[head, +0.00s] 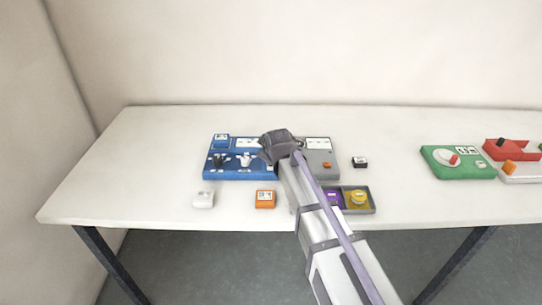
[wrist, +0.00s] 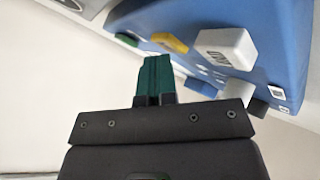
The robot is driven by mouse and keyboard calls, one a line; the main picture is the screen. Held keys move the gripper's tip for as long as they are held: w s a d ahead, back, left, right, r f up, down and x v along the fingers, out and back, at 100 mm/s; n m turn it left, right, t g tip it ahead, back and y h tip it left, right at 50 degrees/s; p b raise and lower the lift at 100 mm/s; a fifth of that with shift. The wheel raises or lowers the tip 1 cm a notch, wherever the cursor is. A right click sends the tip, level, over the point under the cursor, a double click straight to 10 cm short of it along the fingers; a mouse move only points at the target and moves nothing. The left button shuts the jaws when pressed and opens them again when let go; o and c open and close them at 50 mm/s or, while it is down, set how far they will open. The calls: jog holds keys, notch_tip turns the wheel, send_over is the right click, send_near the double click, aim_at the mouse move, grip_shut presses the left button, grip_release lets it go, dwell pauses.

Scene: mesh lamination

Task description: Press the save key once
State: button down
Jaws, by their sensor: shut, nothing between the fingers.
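My gripper (head: 277,146) is over the middle of the table, above where the blue panel (head: 240,172) meets the grey panel (head: 321,160), and hides part of both. In the wrist view its green fingers (wrist: 154,75) are together and empty, in front of the blue panel (wrist: 262,25). A white block with dark lettering (wrist: 226,48) stands out from the panel there, right of the fingertips. A yellow piece (wrist: 170,42) is just beyond the fingertips. I cannot read which key is the save key; contact with any key is not clear.
A white block (head: 203,200), an orange block (head: 265,199) and a grey tray (head: 373,211) with purple and yellow pieces lie along the front. A black block (head: 360,162) sits right of the grey panel. A green panel (head: 458,168) is farther right. The left table top is clear.

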jog(key=shift+r+p, duration=0.85)
notch_tip(320, 180, up, 5)
jog(key=p, duration=0.5)
jog(key=shift+r, duration=0.15)
dwell(0.3)
